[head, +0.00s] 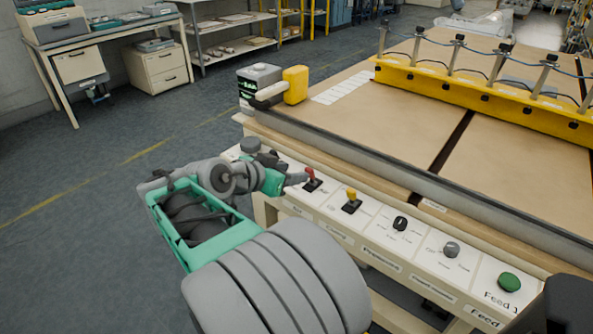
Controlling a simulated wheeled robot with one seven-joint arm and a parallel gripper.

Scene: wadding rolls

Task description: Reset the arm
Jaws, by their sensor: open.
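My arm reaches in from the bottom middle, with grey rounded links and a green frame (205,225). My gripper (296,179) is small in the picture and open, at the left part of a white control panel (325,208). I cannot tell whether the fingers touch the lever. Nothing is seen held. The wrist hides part of the panel's left end.
Along the panel are a yellow-handled lever (351,196), a black knob (400,223), a grey knob (451,249) and a green button (509,283). The machine table (370,115) carries a yellow beam (470,82). Open floor (85,225) lies to the left.

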